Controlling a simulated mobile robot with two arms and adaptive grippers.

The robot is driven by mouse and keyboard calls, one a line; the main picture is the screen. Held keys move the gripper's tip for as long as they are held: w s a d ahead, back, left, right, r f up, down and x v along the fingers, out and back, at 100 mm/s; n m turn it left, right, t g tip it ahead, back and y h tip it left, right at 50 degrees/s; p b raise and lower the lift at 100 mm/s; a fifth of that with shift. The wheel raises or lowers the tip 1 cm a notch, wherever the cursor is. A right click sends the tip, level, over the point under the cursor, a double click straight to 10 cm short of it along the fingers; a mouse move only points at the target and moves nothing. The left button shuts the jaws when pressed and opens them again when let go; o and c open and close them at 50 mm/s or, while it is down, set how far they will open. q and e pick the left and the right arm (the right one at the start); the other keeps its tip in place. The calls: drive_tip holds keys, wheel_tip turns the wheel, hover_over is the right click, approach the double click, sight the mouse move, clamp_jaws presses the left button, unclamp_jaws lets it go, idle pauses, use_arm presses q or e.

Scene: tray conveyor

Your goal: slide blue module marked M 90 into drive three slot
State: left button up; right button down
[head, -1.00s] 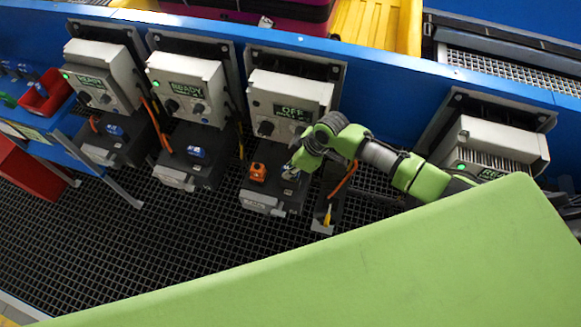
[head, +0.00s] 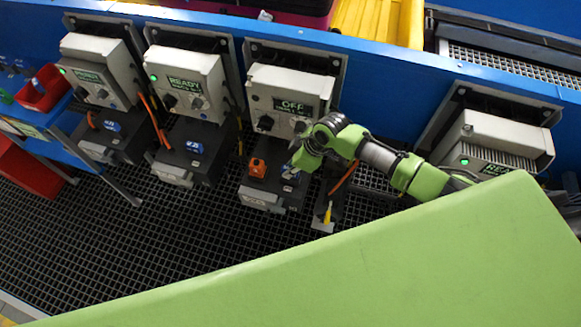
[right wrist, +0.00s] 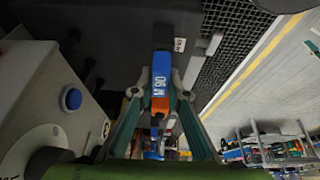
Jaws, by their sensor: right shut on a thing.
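In the right wrist view a blue module (right wrist: 161,75) marked M 90, with an orange lower part, lies between the two fingertips of my right gripper (right wrist: 160,92). The gripper is shut on it. The module's far end lies against the dark drive base (right wrist: 118,28). I cannot tell whether it is inside the slot. In the head view my right gripper (head: 298,167) is low over the base of the third drive (head: 288,88), whose screen reads OFF. The hand hides the slot and most of the module there. My left gripper is not in view.
Two drives with READY screens (head: 185,85) stand to the left, with blue modules in their bases. Another drive (head: 492,140) stands at right. A small white label (right wrist: 180,44) is near the module.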

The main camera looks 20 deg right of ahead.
drive_tip(key=shift+f, duration=0.35)
drive_tip(key=c, duration=1.9)
unclamp_jaws()
drive_tip(key=shift+r, duration=0.1)
drive_tip(key=v, duration=1.1)
drive_tip(key=shift+r, duration=0.4)
drive_tip(key=shift+s, duration=0.2)
